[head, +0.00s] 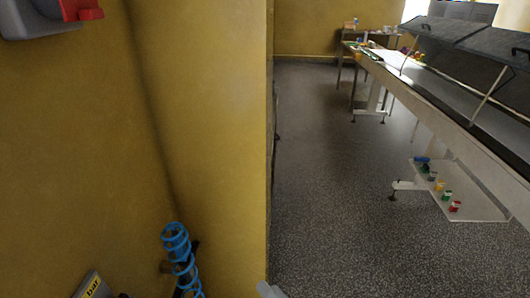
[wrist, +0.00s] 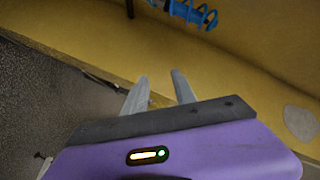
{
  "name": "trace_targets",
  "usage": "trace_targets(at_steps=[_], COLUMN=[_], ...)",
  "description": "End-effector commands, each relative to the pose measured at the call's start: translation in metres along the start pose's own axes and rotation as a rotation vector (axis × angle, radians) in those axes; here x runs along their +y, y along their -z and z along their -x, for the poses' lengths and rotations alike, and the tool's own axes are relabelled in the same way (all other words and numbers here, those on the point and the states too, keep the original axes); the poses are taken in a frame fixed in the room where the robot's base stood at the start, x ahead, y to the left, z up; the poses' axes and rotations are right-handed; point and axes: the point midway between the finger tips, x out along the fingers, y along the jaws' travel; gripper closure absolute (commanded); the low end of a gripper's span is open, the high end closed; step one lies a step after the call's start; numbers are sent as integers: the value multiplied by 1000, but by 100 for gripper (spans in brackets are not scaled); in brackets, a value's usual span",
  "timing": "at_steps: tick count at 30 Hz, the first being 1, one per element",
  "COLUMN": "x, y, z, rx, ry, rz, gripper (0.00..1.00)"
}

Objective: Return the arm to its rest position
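In the wrist view my gripper (wrist: 160,75) shows two grey fingers with a clear gap between them. It is open, and nothing is held between the fingers. The purple gripper body fills the lower part of that view. The fingers point toward a yellow wall (wrist: 90,45), with the dark speckled floor on the left. In the head view a small grey tip shows at the bottom edge near the wall corner; I cannot tell which part it is. The rest of my arm is hidden there.
The yellow wall (head: 210,130) stands close on the left, ending at a corner. A blue coiled hose (head: 178,250) hangs low on it. A long machine table (head: 455,110) with a low shelf (head: 470,207) runs along the right. The speckled floor (head: 340,210) between is clear.

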Motion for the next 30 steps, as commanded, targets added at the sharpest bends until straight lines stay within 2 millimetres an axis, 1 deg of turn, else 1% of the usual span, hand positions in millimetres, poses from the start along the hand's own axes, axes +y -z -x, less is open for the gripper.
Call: trace_targets(at_steps=[1, 2, 3, 5, 6, 8, 9, 11, 12, 14, 15, 18, 21, 24, 27, 30], x=[14, 21, 29, 37, 40, 43, 43, 41, 38, 33, 29, 17, 6, 1, 3, 6], y=[3, 6, 10, 16, 20, 24, 26, 28, 29, 30, 29, 25, 18, 7, -6, -16], z=[22, 35, 52, 79, 97, 124, 142, 168, 185, 208, 224, 259, 289, 313, 331, 343], rx=[54, 88, 131, 187, 221, 263, 286, 314, 329, 344, 348, 347, 320, 272, 219, 183], ry=[-52, -81, -117, -170, -201, -246, -273, -311, -334, -366, -385, -428, -466, -505, -540, -565], rz=[54, 93, 144, 225, 276, 354, 405, 480, 529, 600, 643, 741, 815, 846, 840, 824], gripper=[67, 67, 67, 67, 67, 67, 67, 67, 67, 67, 67, 67, 67, 67, 67, 67])
